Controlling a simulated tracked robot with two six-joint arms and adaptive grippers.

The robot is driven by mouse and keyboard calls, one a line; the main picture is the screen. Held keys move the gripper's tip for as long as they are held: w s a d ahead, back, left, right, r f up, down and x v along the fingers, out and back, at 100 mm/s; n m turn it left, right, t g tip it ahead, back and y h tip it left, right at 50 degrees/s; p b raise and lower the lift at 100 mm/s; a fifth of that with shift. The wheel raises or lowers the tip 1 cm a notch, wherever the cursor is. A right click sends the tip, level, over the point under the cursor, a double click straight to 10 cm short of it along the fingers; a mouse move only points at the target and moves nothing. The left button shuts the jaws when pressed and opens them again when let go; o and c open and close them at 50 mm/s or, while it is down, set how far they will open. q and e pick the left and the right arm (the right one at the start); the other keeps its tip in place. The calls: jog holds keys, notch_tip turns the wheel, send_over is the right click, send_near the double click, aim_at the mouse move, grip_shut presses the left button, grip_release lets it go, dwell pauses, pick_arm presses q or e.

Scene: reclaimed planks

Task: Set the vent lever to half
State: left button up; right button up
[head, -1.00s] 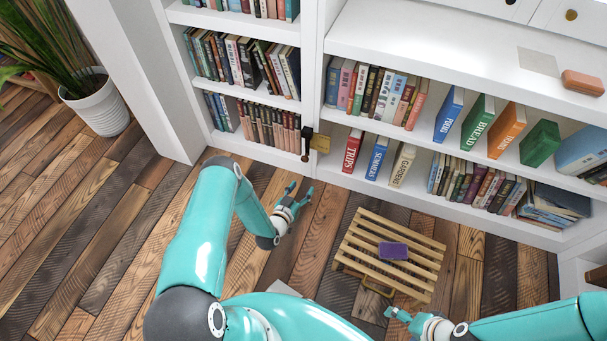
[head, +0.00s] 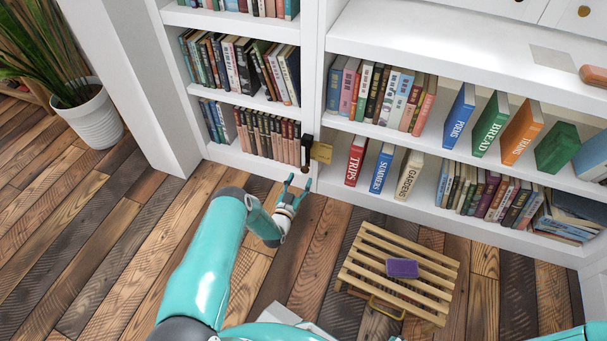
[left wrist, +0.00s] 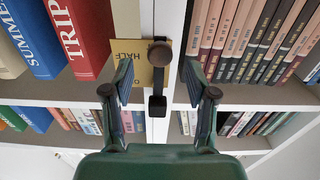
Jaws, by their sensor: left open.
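The vent lever (head: 307,151) is a dark lever with a brown knob, on the white upright between the two bookcase bays. A brass plate (head: 322,152) sits beside it. In the left wrist view the plate (left wrist: 128,52) reads HALF, and the brown knob (left wrist: 160,53) overlaps its edge. The lever's black block (left wrist: 157,106) shows below the knob there. My left gripper (head: 298,182) is open and empty, just in front of and below the lever. In the left wrist view its fingers (left wrist: 158,82) stand on either side of the lever, apparently apart from it. My right gripper is almost wholly out of frame.
Books such as TRIPS (head: 356,160) stand close right of the lever. A potted plant (head: 95,122) is far left. Floor left of my arm is clear.

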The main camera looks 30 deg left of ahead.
aim_at(304, 172)
pick_arm(q)
jog(key=b+x, duration=0.1)
jog(key=x, duration=0.3)
jog(key=shift+w+f+b, duration=0.15)
jog(key=shift+b, duration=0.2)
jog(key=shift+w+a, duration=0.2)
jog(key=shift+w, duration=0.4)
